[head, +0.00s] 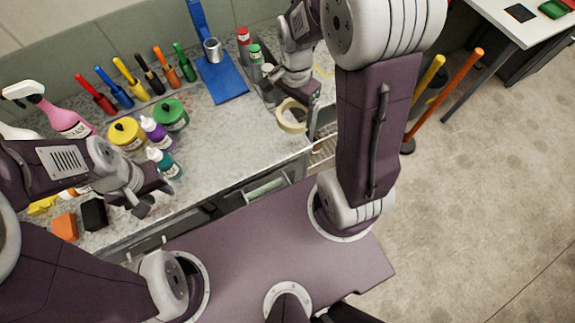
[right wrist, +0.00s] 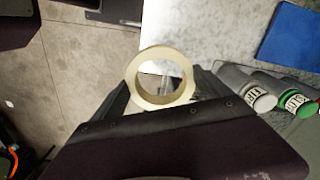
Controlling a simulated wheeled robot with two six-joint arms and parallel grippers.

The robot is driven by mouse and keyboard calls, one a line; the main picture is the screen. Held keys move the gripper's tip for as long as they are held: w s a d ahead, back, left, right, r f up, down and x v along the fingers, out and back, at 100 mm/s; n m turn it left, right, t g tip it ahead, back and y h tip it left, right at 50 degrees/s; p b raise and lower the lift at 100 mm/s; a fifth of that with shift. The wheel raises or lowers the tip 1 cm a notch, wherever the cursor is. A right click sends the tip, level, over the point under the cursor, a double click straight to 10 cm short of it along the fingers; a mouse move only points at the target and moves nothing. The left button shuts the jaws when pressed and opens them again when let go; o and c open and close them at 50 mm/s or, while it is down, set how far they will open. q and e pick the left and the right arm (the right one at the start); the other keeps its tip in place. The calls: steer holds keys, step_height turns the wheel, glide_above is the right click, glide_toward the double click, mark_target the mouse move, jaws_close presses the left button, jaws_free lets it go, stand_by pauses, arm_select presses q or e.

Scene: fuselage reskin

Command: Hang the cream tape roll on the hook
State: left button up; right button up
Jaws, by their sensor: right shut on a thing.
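The cream tape roll (head: 291,129) is at the right part of the grey worktop, near its front edge. My right gripper (head: 309,108) is shut on it. In the right wrist view the roll (right wrist: 135,80) sits between the fingers of the gripper (right wrist: 162,92), its open hole facing the camera. A blue stand (head: 222,84) has a flat base, an upright and a short silver cylinder (head: 212,50); I cannot tell whether this is the hook. My left gripper (head: 153,199) is empty over the worktop's front left, its fingers apart.
Grey and green-capped bottles (head: 255,54) stand between the blue stand and my right gripper. Several coloured tools (head: 122,94) line the back left. Yellow (head: 127,134) and green (head: 171,113) tubs and small bottles (head: 157,132) stand at centre left. The worktop's middle is clear.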

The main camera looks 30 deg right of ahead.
stand_by(0.4)
steer(key=a+f+n, duration=0.1)
steer(key=n, duration=0.2)
steer(key=w+a+f+n, duration=0.1)
steer(key=f+n, duration=0.1)
steer(key=n, duration=0.2)
steer(key=w+a+f+n, duration=0.1)
steer(key=f+n, duration=0.1)
steer(key=n, duration=0.1)
steer(key=shift+w+a+f+n, duration=0.1)
steer(key=shift+w+f+n, duration=0.05)
steer(key=shift+n, duration=0.25)
steer(key=shift+w+n, duration=0.2)
steer(key=shift+n, duration=1)
